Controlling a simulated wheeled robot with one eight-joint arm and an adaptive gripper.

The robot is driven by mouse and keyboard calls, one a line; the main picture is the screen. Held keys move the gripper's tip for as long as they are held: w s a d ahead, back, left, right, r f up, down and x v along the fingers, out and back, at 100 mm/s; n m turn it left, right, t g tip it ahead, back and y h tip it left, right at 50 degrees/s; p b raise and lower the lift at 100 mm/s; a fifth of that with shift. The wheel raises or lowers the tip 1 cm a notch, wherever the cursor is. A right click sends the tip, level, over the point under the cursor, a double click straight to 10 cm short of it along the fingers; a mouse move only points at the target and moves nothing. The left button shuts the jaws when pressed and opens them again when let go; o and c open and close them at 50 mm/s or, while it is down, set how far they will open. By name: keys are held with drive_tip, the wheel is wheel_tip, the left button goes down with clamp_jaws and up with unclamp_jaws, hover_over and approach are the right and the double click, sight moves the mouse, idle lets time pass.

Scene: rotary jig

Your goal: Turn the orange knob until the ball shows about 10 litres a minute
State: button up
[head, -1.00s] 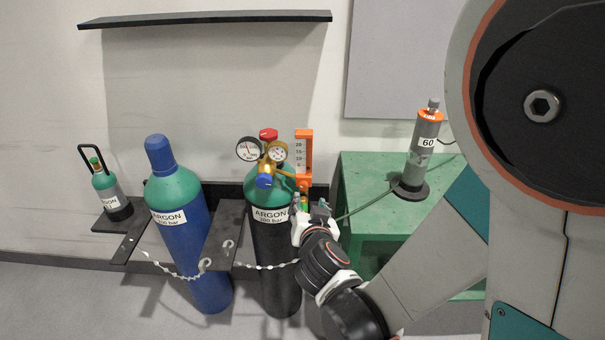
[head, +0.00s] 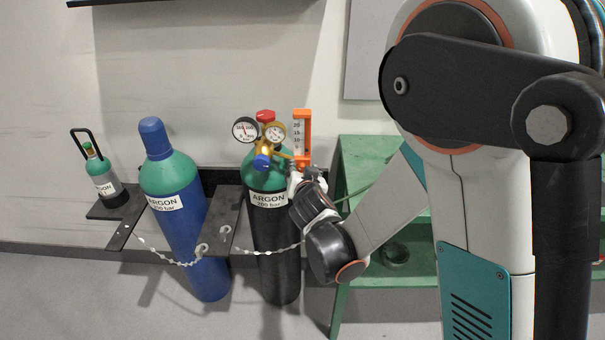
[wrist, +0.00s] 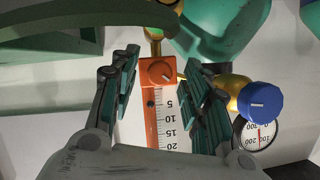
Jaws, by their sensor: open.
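The orange flowmeter (head: 307,142) stands beside the brass regulator (head: 266,149) on the green-shouldered argon cylinder (head: 272,235). In the wrist view its orange knob (wrist: 160,72) sits at the end of a white scale (wrist: 168,118) marked 5 to 20. A white mark shows on the knob. I cannot make out the ball in the tube. My gripper (wrist: 160,85) is open, with one finger on each side of the flowmeter and the knob between them, apparently not touching. In the head view my gripper (head: 297,180) is just below the flowmeter, its fingertips hard to see.
A blue regulator knob (wrist: 260,101) and a pressure gauge (wrist: 257,134) lie close to the right finger. A blue argon cylinder (head: 178,225) stands to the left, held by a chain (head: 165,255). The green bench (head: 365,150) is behind my arm.

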clamp_jaws()
idle(0.3)
drive_tip(key=shift+a+n+h, duration=0.2)
drive_tip(key=shift+n+h, duration=0.6)
drive_tip(key=shift+n, duration=0.4)
drive_tip(key=shift+a+n+h, duration=0.15)
drive_tip(key=shift+n+h, duration=0.85)
drive_tip(key=shift+n, duration=0.2)
drive_tip(key=shift+a+n+h, duration=0.1)
drive_tip(key=shift+n+h, duration=0.7)
drive_tip(key=shift+n, duration=0.4)
drive_tip(key=shift+f+n+t+h, duration=0.15)
drive_tip(key=shift+n+t+h, duration=0.35)
drive_tip(key=shift+n, duration=0.7)
drive_tip(key=shift+h, duration=0.3)
